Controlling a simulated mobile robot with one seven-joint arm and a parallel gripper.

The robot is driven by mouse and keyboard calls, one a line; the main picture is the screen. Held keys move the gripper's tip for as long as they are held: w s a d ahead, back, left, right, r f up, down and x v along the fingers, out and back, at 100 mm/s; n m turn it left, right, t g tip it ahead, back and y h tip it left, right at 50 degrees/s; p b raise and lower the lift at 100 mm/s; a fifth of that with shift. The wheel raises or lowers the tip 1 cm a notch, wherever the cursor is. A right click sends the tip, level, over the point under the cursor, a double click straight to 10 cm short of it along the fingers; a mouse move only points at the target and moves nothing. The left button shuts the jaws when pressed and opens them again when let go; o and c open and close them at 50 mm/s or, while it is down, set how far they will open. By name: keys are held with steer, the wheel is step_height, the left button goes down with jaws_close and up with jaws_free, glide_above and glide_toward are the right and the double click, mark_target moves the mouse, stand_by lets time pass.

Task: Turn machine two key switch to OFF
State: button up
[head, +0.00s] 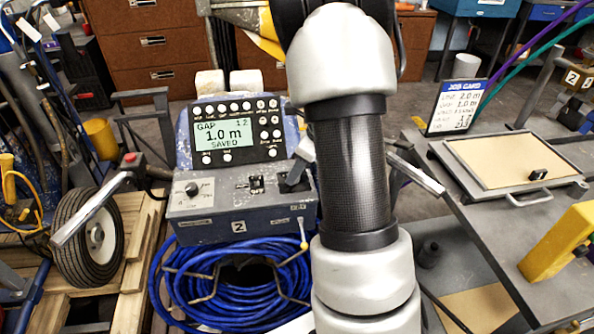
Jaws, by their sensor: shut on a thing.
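Machine two is a worn grey-blue console with a "2" plate (238,226) on its front. Its screen (222,134) reads "GAP 1.2, 1.0 m, SAVED". The lower panel has a round knob (192,189) at the left and a black switch (256,184) in the middle. My gripper (294,181) is at the panel's right end, mostly hidden behind my arm. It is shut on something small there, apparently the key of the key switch. The key itself and the position it points to cannot be made out.
A handlebar with a red button (130,157) lies left of the console. A blue hose coil (225,285) hangs below. At right, a bench holds a job card (457,106), a framed board (520,155) and a yellow block (556,243). Brown drawers (150,45) stand behind.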

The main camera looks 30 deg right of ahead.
steer(key=n+p, duration=0.1)
steer(key=n, duration=0.1)
steer(key=n+g+y+p, duration=0.1)
steer(key=n, duration=0.1)
steer(key=n+p, duration=0.1)
steer(key=shift+w+d+r+n+g+y, duration=0.2)
steer(key=shift+w+n+g+y, duration=0.1)
steer(key=shift+n+g, duration=0.1)
steer(key=n+g+p, duration=0.1)
steer(key=n, duration=0.1)
steer(key=n+g+p, duration=0.1)
steer(key=n+p, duration=0.1)
steer(key=n, duration=0.1)
steer(key=shift+w+f+n, duration=0.15)
steer(key=shift+w+n, duration=0.05)
steer(key=shift+n, duration=0.1)
steer(key=o, duration=1.1)
steer(key=shift+c, duration=0.2)
steer(key=p+v, duration=0.3)
steer(key=v, duration=1.4)
steer(key=shift+w+d, duration=0.25)
steer(key=shift+w, duration=0.05)
steer(key=shift+n, duration=0.3)
